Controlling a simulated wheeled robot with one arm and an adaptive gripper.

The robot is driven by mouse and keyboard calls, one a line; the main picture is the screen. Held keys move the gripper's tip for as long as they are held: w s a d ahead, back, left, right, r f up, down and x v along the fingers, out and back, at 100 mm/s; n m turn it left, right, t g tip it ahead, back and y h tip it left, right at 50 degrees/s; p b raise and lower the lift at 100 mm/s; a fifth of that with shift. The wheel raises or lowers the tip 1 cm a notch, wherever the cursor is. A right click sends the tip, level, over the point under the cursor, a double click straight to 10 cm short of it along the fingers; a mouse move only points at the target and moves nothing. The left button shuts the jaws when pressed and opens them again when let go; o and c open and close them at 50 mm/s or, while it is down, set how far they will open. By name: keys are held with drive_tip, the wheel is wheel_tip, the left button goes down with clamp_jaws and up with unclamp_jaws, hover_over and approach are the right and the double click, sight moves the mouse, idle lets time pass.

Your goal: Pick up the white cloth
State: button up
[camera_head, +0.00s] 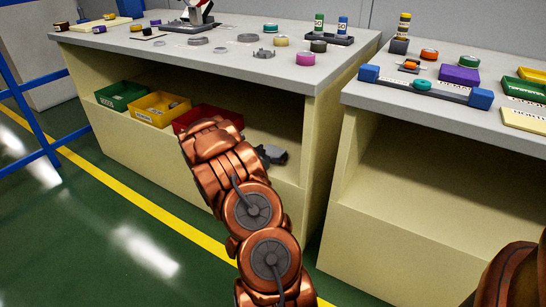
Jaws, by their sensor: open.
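I cannot make out a white cloth in the head view. My gripper (272,154) shows only in part, as a dark grey piece past my copper-coloured arm, in front of the left bench's open lower shelf. It is open, and I see nothing held in it. My arm hides much of the gripper and part of the shelf behind it.
The left bench (232,62) carries small rings, discs and bottles. Green (121,95), yellow (160,108) and red (207,115) bins stand on its lower shelf. The right bench (435,110) holds a purple box (459,75) and other parts. Left floor is clear beyond a blue rail (28,112).

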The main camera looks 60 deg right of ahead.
sight(271, 151)
drive_tip(key=shift+d, duration=0.2)
drive_tip(key=c, duration=0.9)
drive_tip(key=shift+r+p, duration=0.3)
drive_tip(key=shift+r, duration=0.1)
drive_tip(key=r, duration=0.1)
drive_tip(key=r+p, duration=0.1)
drive_tip(key=a+r+p, duration=0.1)
drive_tip(key=shift+w+r, duration=0.15)
drive_tip(key=shift+w, duration=0.1)
drive_tip(key=w+a+p, duration=0.4)
drive_tip(key=a, duration=1)
drive_tip(key=shift+a+r, duration=0.25)
drive_tip(key=shift+r, duration=0.2)
